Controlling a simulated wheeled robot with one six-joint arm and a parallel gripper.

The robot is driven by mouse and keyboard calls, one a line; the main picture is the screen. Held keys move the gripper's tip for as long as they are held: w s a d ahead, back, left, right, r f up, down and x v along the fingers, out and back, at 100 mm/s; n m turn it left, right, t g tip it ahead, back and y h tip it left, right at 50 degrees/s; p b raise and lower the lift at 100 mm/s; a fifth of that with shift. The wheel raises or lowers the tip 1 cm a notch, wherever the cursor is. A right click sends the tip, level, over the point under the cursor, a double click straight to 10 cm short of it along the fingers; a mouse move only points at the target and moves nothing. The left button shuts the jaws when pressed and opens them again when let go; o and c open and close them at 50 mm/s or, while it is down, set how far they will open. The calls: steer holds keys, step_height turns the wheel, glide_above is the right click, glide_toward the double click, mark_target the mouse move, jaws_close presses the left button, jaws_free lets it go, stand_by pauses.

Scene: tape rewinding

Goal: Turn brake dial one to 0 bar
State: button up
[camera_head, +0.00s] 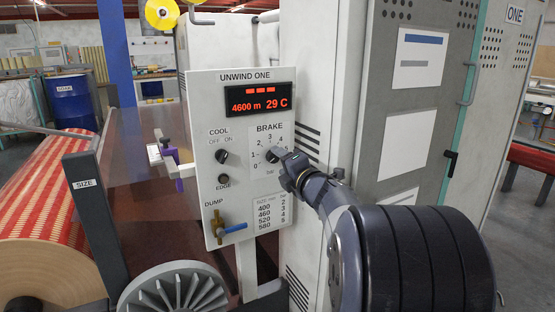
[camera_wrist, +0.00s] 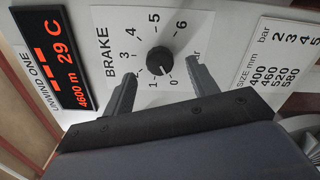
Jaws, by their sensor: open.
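The brake dial (camera_wrist: 160,61) is a round black knob under the BRAKE label, ringed by printed numbers 0 to 6. A pale mark on its rim seems to point between 0 and 1, but it is small. My gripper (camera_wrist: 161,70) is open, with one finger on either side of the dial and visible gaps to the knob. In the head view the dial (camera_head: 272,154) is partly covered by my gripper (camera_head: 280,162), which reaches in from the lower right. The panel (camera_head: 241,128) is labelled UNWIND ONE.
A red display (camera_head: 260,103) reads 4600 m and 29 C. A black COOL knob (camera_head: 221,156), an EDGE knob (camera_head: 224,181) and a blue-handled DUMP valve (camera_head: 232,229) are left of the dial. A grey cabinet (camera_head: 415,100) stands at right; a red-and-cream roll (camera_head: 50,200) is at left.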

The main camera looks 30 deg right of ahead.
mark_target(275, 158)
steer(key=s+p, duration=0.1)
steer(key=s, duration=0.6)
steer(key=shift+s+d, duration=0.15)
steer(key=shift+s, duration=0.1)
steer(key=w+b, duration=0.1)
steer(key=w, duration=1)
steer(key=shift+a+b, duration=0.2)
steer(key=shift+b, duration=0.2)
steer(key=shift+m, duration=0.3)
steer(key=shift+s, duration=0.1)
